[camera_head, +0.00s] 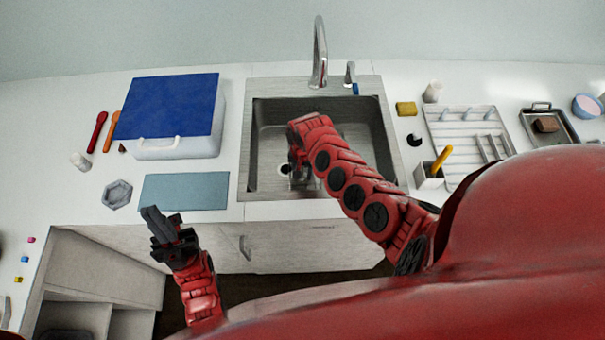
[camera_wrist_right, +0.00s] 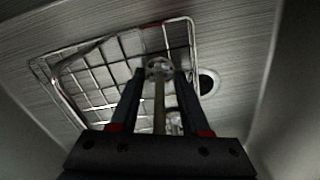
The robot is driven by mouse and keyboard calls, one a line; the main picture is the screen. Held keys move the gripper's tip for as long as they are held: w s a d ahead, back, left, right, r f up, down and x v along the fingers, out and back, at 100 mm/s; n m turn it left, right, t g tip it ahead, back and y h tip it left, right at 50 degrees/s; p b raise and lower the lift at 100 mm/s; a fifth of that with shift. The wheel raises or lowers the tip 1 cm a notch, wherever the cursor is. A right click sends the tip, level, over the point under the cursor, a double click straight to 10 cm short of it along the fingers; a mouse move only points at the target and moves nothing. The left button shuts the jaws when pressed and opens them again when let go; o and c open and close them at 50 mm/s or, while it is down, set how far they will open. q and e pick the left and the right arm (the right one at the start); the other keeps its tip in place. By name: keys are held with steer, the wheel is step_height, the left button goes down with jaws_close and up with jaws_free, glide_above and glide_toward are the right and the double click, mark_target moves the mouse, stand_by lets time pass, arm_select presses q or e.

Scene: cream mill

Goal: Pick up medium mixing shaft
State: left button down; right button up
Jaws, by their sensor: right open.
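A thin shaft with a round, holed disc at its far end (camera_wrist_right: 159,69) shows in the right wrist view, and I take it for the mixing shaft. It lies in the sink, lined up between the two fingers of my right gripper (camera_wrist_right: 160,76). The fingers are open, one on each side of the shaft; I cannot tell whether they touch it. In the head view my right arm reaches down into the sink and hides the shaft. My left gripper (camera_head: 158,224) is in front of the counter edge, apart from everything; its fingers are too unclear to judge.
A wire rack (camera_wrist_right: 100,85) lies on the floor of the metal sink (camera_head: 265,185), beside a round drain (camera_wrist_right: 208,83). The faucet (camera_head: 320,55) stands behind. A blue-lidded box (camera_head: 172,105) and blue-grey mat (camera_head: 185,191) are on the left, a white rack (camera_head: 465,115) on the right.

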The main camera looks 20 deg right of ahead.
jaws_close()
steer(key=shift+r, duration=0.15)
stand_by(0.4)
